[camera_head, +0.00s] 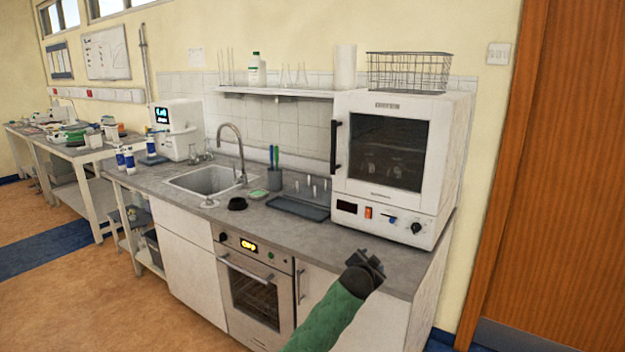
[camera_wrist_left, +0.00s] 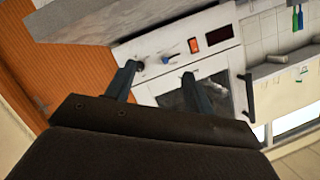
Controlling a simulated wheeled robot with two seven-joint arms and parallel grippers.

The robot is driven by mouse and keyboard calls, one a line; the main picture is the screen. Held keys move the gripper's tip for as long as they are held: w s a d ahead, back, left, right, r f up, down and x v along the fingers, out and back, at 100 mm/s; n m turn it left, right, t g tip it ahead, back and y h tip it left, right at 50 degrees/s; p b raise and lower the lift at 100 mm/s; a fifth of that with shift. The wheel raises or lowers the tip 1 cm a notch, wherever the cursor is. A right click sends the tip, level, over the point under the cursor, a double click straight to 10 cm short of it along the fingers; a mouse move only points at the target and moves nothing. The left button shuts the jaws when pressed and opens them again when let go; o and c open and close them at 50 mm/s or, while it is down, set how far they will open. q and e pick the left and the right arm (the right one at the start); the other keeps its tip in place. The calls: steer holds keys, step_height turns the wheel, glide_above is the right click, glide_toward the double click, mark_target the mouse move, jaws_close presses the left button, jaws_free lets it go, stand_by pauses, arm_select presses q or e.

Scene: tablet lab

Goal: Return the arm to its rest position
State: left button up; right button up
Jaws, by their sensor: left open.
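My left arm, in a green sleeve, comes up from the bottom of the head view. Its dark left gripper (camera_head: 371,262) is at the front edge of the grey counter (camera_head: 407,270), below and in front of the white oven cabinet (camera_head: 455,180). In the left wrist view the two fingers of the left gripper (camera_wrist_left: 160,72) are spread with nothing between them. The oven's control panel (camera_wrist_left: 215,36) shows tilted beyond the fingers. Whether the gripper touches the counter cannot be told. My right gripper is in neither view.
A sink (camera_head: 205,180) with a tap, a dark tray (camera_head: 300,208) and a black round item (camera_head: 237,203) are along the counter. A built-in oven (camera_head: 253,290) is below. A wooden door (camera_head: 545,180) stands at the right. The floor at the left (camera_head: 110,300) is clear.

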arm_select(q)
steer(key=s+a+f+n+g+y, duration=0.1)
steer(key=s+a+f+n+g, duration=0.15)
steer(key=s+a+f, duration=0.75)
steer(key=s+a+f+n+g+y, duration=0.25)
steer(key=s+a+f, duration=0.35)
steer(key=f, duration=0.5)
steer(key=s+a+f+n+g+y, duration=0.1)
steer(key=s+a+f+n+g, duration=0.15)
steer(key=s+a+f, duration=0.65)
steer(key=s+a+f+g, duration=0.1)
steer(key=s+a+f, duration=0.2)
steer(key=s+f, duration=0.5)
steer(key=s+a+f+n+g, duration=0.1)
steer(key=s+f, duration=0.6)
steer(key=s, duration=0.9)
steer(key=s+a+f+n+g, duration=0.1)
steer(key=s+a+f+g, duration=0.1)
steer(key=s+a+f, duration=0.3)
steer(key=s+f, duration=0.3)
steer(key=s, duration=0.3)
steer(key=shift+s+a+f+g, duration=0.25)
steer(key=shift+s+f+g, duration=0.05)
steer(key=shift+s+g, duration=0.1)
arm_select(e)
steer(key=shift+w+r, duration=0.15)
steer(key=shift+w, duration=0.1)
